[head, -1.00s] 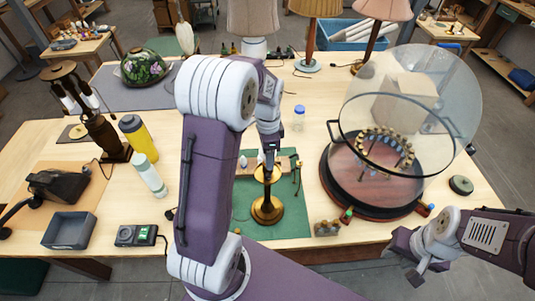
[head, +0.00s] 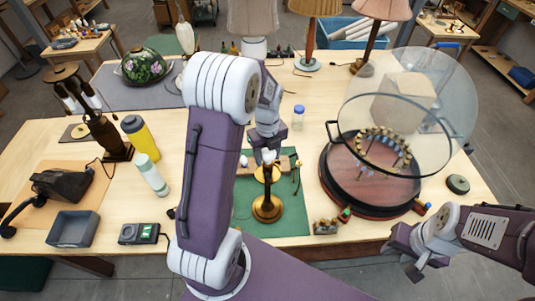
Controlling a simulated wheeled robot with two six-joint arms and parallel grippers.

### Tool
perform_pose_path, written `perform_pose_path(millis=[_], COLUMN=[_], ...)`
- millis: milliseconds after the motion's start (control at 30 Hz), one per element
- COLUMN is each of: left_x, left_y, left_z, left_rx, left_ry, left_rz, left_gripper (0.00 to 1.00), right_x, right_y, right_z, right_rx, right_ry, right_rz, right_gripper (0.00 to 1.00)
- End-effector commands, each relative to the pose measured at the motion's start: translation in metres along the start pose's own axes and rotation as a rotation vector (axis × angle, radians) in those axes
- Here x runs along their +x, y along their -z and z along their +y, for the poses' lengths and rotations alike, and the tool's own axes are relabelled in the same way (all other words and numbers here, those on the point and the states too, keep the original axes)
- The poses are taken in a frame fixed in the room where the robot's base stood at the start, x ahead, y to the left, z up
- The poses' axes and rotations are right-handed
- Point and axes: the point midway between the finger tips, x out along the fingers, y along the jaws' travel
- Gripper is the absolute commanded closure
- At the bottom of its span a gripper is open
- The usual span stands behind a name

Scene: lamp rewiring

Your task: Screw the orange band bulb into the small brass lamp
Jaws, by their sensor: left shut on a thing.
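The small brass lamp (head: 266,207) stands upright on the green mat (head: 292,222), with a round brass plate near its top. My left gripper (head: 268,154) is directly above it, shut on a small pale thing that looks like a bulb. Its orange band cannot be made out, and I cannot tell whether its base touches the lamp's socket. Another small white bulb (head: 244,161) is just left of the gripper, by the wooden block behind the lamp. My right gripper (head: 404,257) hangs off the table's front right edge, apart from the lamp; its finger gap is unclear.
A round wooden stand (head: 372,180) with small bulbs under a tilted clear dome is to the right. A small block with little parts (head: 325,228) sits at the front edge.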

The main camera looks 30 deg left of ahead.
Motion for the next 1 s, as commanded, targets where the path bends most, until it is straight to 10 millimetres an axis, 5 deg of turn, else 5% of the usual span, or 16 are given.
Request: perform_pose_path(millis=[267, 300, 400, 700, 1000], left_x=[0.001, 0.001, 0.001, 0.0, -0.001], left_y=[0.001, 0.001, 0.001, 0.0, 0.001], left_z=[0.001, 0.001, 0.001, 0.0, -0.001], left_rx=[0.074, 0.073, 0.073, 0.045, -0.537], left_ry=[-0.002, -0.002, -0.002, -0.001, -0.001], left_rz=[0.003, 0.003, 0.002, 0.001, 0.0], left_gripper=[0.93, 0.46, 0.27, 0.27, 0.27], right_x=[-0.001, -0.001, -0.001, -0.002, -0.013], right_y=[0.0, 0.0, 0.0, 0.0, 0.001], right_z=[0.0, 0.0, 0.0, 0.0, 0.0], right_rx=[0.0, 0.0, 0.0, 0.0, 0.0], right_ry=[0.0, 0.0, 0.0, 0.0, 0.0], right_rz=[0.0, 0.0, 0.0, 0.0, 0.0], right_gripper=[0.64, 0.64, 0.64, 0.64, 0.64])
